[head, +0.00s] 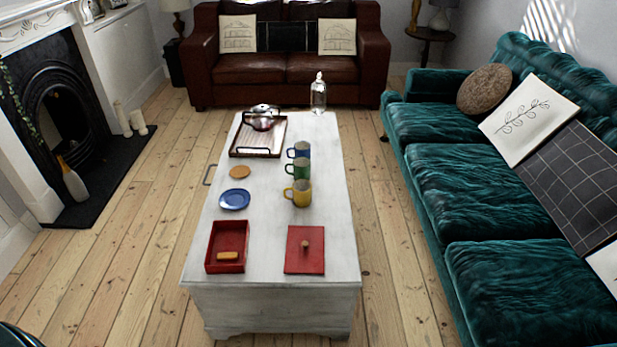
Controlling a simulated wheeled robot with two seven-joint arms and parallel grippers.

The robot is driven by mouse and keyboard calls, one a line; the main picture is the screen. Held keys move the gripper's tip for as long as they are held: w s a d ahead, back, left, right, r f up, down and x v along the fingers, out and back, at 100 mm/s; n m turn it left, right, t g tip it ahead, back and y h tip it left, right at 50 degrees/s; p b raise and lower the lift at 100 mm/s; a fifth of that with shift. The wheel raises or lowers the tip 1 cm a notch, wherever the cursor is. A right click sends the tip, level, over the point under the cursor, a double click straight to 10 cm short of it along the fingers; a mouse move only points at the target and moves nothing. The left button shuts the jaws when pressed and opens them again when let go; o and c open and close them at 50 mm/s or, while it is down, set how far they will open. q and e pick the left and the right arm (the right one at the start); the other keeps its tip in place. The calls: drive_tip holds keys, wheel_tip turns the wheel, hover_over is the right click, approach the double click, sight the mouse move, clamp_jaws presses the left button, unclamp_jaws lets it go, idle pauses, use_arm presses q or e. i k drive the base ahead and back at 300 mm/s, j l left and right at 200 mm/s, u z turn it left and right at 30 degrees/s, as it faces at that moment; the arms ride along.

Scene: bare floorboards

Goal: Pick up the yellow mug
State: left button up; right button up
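The yellow mug (301,194) stands upright on the white chest-like table (265,263), with its handle toward the left. It is the nearest of three mugs in a row on the table's right half. A green mug (299,169) stands just behind it, and a blue mug (300,151) stands behind the green one. Neither of my grippers shows in the head view.
A red box (211,258) holding a small tan object, a red lid (304,262), a blue plate (235,199), a round coaster (240,172), a tray (237,151) with a metal pot (264,122) and a glass bottle (318,94) share the table. A teal sofa (470,178) is right; floor surrounds the table.

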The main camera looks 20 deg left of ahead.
sight(302, 188)
drive_tip(key=i+u, duration=0.1)
drive_tip(key=i, duration=0.35)
drive_tip(key=i+l+u, duration=0.15)
drive_tip(key=i, duration=0.3)
